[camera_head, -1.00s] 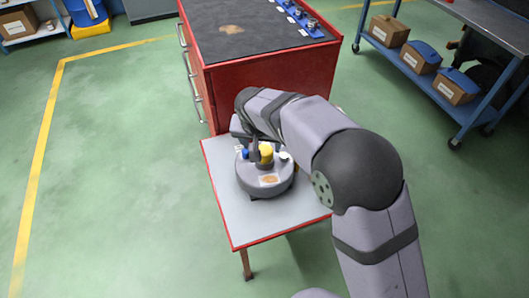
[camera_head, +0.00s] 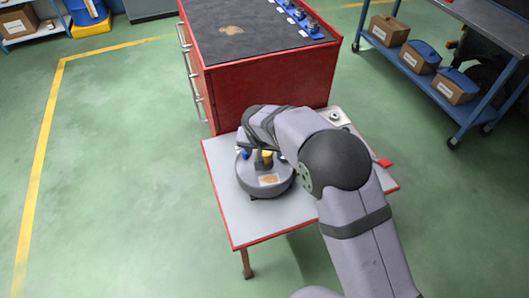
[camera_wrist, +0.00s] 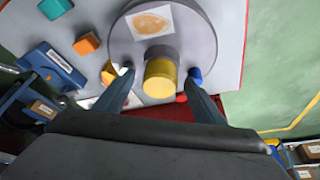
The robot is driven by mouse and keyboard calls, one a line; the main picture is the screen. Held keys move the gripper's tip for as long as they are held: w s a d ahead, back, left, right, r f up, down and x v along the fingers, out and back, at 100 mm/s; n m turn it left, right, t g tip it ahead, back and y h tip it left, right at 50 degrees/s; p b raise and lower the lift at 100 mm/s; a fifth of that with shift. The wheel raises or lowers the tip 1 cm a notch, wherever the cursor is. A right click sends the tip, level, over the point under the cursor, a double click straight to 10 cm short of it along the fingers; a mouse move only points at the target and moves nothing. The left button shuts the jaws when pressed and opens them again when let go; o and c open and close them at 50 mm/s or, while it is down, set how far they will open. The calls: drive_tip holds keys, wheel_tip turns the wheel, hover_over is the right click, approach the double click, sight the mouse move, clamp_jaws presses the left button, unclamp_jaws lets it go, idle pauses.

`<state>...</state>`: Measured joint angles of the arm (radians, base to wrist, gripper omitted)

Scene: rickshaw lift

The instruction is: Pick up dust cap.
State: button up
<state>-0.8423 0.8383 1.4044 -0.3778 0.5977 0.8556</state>
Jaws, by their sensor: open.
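The drum (camera_head: 262,186) sits on a small red-edged table in the head view, where the yellow cap (camera_head: 266,155) is partly hidden by my arm. My gripper (camera_wrist: 161,73) is open, with one finger on each side of the cap in the wrist view. Gaps show between fingers and cap; their depth relative to it is hard to judge. A tan label (camera_wrist: 153,22) is on the drum.
The table top (camera_head: 236,214) is clear at the front. In the wrist view, a teal block (camera_wrist: 55,8), an orange block (camera_wrist: 87,43) and a blue piece (camera_wrist: 50,64) lie left of the drum. A red cabinet (camera_head: 270,90) stands close behind the table.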

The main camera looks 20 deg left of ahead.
sight(264, 152)
drive_tip(key=shift+c, duration=0.6)
drive_tip(key=c, duration=1)
drive_tip(key=shift+r, duration=0.15)
wheel_tip(264, 152, up, 10)
drive_tip(key=shift+b, duration=0.3)
